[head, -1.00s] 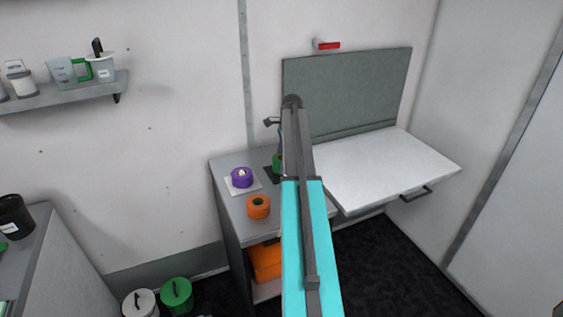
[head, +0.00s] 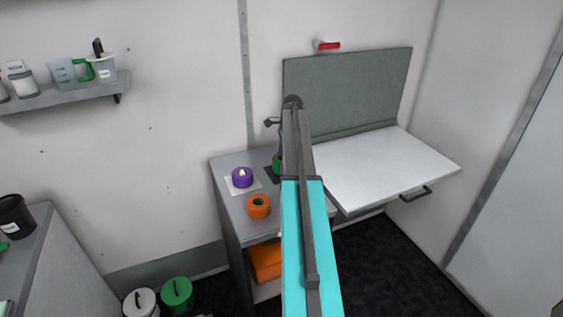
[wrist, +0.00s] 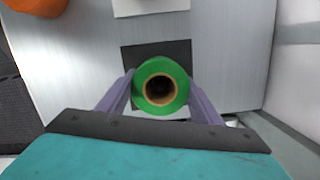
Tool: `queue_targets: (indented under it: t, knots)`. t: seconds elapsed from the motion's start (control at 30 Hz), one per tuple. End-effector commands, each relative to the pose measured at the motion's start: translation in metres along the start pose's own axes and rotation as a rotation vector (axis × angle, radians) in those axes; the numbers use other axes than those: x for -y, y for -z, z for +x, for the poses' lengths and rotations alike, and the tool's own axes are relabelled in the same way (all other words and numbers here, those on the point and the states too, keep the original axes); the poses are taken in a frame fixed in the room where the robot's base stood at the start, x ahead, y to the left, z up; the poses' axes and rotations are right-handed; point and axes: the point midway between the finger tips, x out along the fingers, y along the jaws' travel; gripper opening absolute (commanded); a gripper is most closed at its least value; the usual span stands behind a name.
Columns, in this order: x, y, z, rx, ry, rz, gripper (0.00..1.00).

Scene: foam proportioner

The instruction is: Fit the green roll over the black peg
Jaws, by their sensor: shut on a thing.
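The green roll (wrist: 160,64) is between the two fingers of my gripper (wrist: 160,87), which is shut on it. In the wrist view its open end faces the camera, and the hole looks dark inside. A black square pad (wrist: 131,57) lies behind the roll on the grey cabinet top. I cannot make out the black peg, and I cannot tell whether any of it is inside the roll. In the head view the green roll (head: 277,163) shows only partly, at the left edge of my arm. The fingers are hidden there.
A purple roll (head: 242,182) sits around a pale peg on a white pad. An orange roll (head: 258,213) stands at the cabinet's front. A white fold-down table (head: 385,168) is right of the cabinet (head: 228,206), and a wall is behind.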

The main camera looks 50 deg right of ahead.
Motion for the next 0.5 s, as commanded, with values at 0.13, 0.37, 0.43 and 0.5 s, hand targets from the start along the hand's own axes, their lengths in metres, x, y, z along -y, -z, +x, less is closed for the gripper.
queue_targets:
  t: [0.13, 0.37, 0.43, 0.5]
  knots:
    - [0.0000, 0.0004, 0.0020, 0.000, 0.000, 0.000, 0.35]
    - [0.0001, 0.0009, 0.0049, 0.000, 0.001, 0.000, 0.35]
    - [0.0001, 0.0011, 0.0058, 0.000, 0.001, 0.000, 0.35]
    - [0.0001, 0.0013, 0.0067, 0.000, 0.001, 0.000, 0.35]
